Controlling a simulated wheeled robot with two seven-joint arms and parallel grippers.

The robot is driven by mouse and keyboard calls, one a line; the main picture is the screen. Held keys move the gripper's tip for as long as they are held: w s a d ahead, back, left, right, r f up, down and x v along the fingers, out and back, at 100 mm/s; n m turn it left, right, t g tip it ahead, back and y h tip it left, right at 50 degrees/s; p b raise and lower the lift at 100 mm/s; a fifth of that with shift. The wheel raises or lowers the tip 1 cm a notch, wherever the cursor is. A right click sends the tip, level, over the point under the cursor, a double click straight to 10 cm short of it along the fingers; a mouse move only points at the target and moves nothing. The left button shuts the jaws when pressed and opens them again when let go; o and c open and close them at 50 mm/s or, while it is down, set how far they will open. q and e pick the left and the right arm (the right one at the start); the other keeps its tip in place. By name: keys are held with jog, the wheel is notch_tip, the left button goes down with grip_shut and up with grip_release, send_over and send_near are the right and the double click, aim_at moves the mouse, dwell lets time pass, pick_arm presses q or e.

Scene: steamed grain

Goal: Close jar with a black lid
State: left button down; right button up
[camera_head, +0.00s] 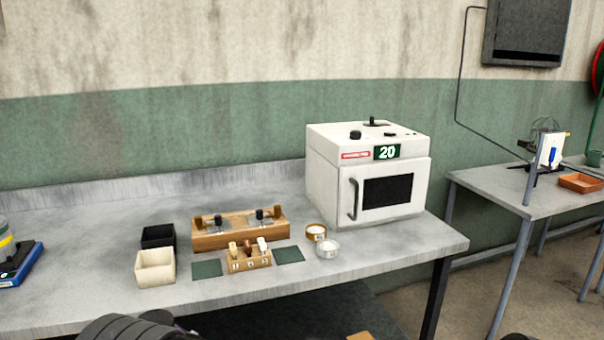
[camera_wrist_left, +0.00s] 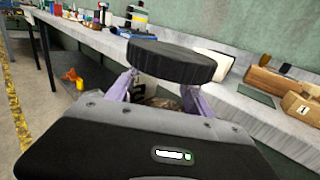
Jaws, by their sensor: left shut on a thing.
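A round black lid (camera_wrist_left: 172,60) shows in the left wrist view, wide and flat with a ribbed edge. My left gripper (camera_wrist_left: 162,84) is shut on it, with the two purple fingers reaching up to its underside. The lid is off any jar and held in the air in front of the table. In the head view, a small open clear jar with white contents (camera_head: 328,249) stands in front of the oven. A similar round container with a brownish rim (camera_head: 316,232) stands just behind it. Which jar the lid fits is unclear. My right gripper is not in view.
A white oven (camera_head: 326,182) showing 20 stands behind the jars. Left of them are a wooden rack (camera_head: 210,241), a small labelled wooden block (camera_head: 237,265), a cream box (camera_head: 155,267) and a black box (camera_head: 158,236). The grey table (camera_head: 90,285) is clear at left front.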

pick_arm(q)
jog(key=s+d+f, duration=0.3)
jog(key=d+f, duration=0.1)
jog(key=d, duration=0.2)
jog(key=s+d+f+m+t, duration=0.1)
jog(key=s+d+f, duration=0.3)
jog(key=d, duration=0.3)
jog(key=shift+s+f+h, duration=0.3)
jog(key=shift+f+h, duration=0.1)
jog(key=shift+f, duration=0.3)
notch_tip(320, 180, up, 5)
jog(key=p, duration=0.5)
jog(key=shift+w+r, duration=0.1)
jog(key=shift+t, duration=0.3)
